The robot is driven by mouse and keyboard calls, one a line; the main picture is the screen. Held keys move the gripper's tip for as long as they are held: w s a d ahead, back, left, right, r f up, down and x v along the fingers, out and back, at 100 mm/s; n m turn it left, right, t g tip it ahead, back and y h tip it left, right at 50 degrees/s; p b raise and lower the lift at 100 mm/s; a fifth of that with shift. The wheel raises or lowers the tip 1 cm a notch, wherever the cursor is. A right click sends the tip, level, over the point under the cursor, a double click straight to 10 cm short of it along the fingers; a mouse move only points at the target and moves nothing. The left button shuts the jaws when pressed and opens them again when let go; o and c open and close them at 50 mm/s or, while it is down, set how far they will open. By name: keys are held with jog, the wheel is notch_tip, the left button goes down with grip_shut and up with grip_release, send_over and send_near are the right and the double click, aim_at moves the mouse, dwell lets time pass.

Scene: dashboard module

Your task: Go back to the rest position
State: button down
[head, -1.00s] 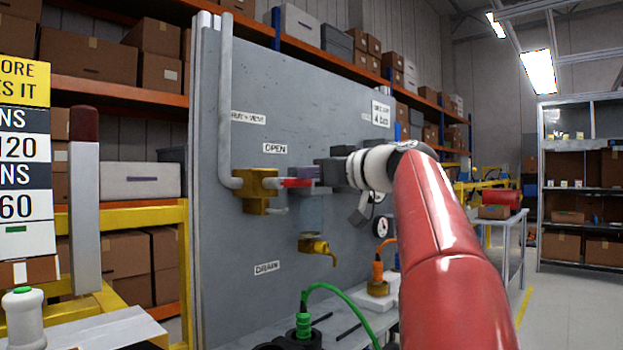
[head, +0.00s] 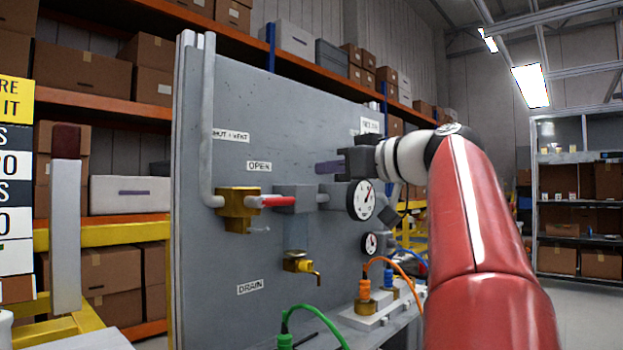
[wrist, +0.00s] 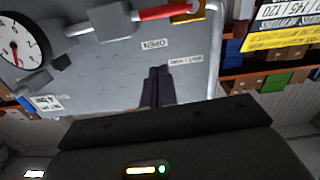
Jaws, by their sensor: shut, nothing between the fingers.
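My gripper (head: 328,167) is in front of the upper right part of the grey panel (head: 300,105) in the head view, its fingers pointing left. In the wrist view its dark fingers (wrist: 158,86) lie together, with nothing between them. The brass valve (head: 237,203) with its red handle (head: 277,201) is below and left of the gripper, apart from it. The handle lies level along the pipe, beside the OPEN label (head: 259,166). The red handle also shows at the top of the wrist view (wrist: 166,12).
A round gauge (head: 361,200) is just below my gripper, and a smaller gauge (head: 371,243) is lower. A brass drain tap (head: 298,262) is on the panel. Green (head: 312,311) and orange (head: 391,265) hoses stand at the bench. Yellow rails (head: 100,234) are at left.

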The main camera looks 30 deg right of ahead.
jog(key=shift+v, duration=0.9)
jog(key=s+a+f+m+g+h, duration=0.1)
jog(key=a+f+m+g, duration=0.1)
jog(key=a+f, duration=0.35)
jog(key=a+f+m+g, duration=0.1)
jog(key=a+f+g, duration=0.15)
jog(key=f, duration=0.65)
jog(key=s+a+f+m+g+h, duration=0.1)
jog(key=a+f+m, duration=0.1)
jog(key=a+f, duration=0.35)
jog(key=s+a+f+g+h, duration=0.1)
jog(key=s+f, duration=0.4)
jog(key=f, duration=0.4)
jog(key=s+a+f+g+h, duration=0.1)
jog(key=s+f, duration=0.4)
jog(key=f, duration=0.5)
jog(key=s+a+f+g+h, duration=0.1)
jog(key=s+f, duration=0.4)
jog(key=f, duration=0.5)
jog(key=shift+a+f+g+h, duration=0.2)
jog(key=shift+a+g+h, duration=0.25)
jog(key=shift+g, duration=0.8)
jog(key=shift+s+d, duration=0.1)
